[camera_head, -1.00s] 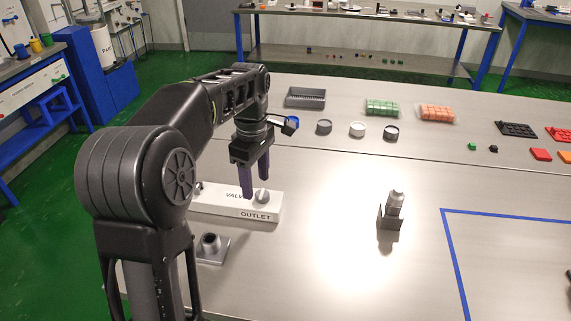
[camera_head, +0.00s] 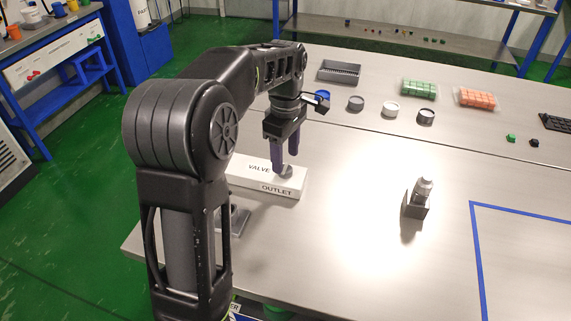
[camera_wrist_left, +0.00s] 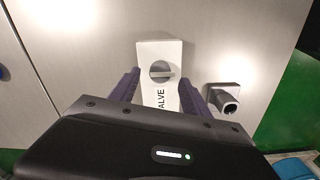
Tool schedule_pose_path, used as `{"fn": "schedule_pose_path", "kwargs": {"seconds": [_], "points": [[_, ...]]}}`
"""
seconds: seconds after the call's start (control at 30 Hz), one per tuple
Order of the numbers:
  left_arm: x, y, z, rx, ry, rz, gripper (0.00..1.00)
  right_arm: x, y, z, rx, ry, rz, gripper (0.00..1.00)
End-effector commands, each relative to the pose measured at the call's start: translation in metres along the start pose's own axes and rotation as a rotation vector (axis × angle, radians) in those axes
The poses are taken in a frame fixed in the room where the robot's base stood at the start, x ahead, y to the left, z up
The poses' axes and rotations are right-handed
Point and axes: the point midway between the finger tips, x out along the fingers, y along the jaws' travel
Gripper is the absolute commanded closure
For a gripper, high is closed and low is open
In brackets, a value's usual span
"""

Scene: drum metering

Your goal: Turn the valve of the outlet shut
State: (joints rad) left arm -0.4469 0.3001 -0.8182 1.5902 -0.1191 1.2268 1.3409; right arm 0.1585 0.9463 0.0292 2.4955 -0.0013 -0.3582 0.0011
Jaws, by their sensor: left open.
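The white outlet block (camera_head: 268,180) lies on the steel table, marked VALVE on top and OUTLET on its front side. Its grey round valve knob (camera_head: 287,171) sits near the block's right end. In the left wrist view the knob (camera_wrist_left: 161,71) has a raised bar lying across the block's width. My left gripper (camera_head: 285,163) points down over the knob with its dark purple fingers apart. In the left wrist view the fingers (camera_wrist_left: 158,86) stand on either side of the block, with nothing visibly gripped. Whether they touch the knob cannot be told. My right gripper is not in view.
A grey fitting on a square base (camera_wrist_left: 228,98) stands beside the block, partly hidden by my arm in the head view. A grey metal part (camera_head: 419,197) stands to the right. Several round caps (camera_head: 390,109) and a dark tray (camera_head: 339,71) lie behind. Blue tape (camera_head: 476,250) marks the right.

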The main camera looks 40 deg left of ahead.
Motion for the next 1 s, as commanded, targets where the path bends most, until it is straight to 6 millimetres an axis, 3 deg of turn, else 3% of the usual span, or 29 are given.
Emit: {"fn": "schedule_pose_path", "kwargs": {"seconds": [0.2,0.57,1.0], "points": [[0.029,-0.001,-0.001,-0.002,0.0,-0.001,0.45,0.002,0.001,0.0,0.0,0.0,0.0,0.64],[0.034,0.0,0.0,-0.001,0.0,0.001,0.46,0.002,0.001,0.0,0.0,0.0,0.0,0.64],[0.033,0.0,0.0,-0.001,-0.001,0.001,0.82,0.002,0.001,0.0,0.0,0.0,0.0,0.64]]}}
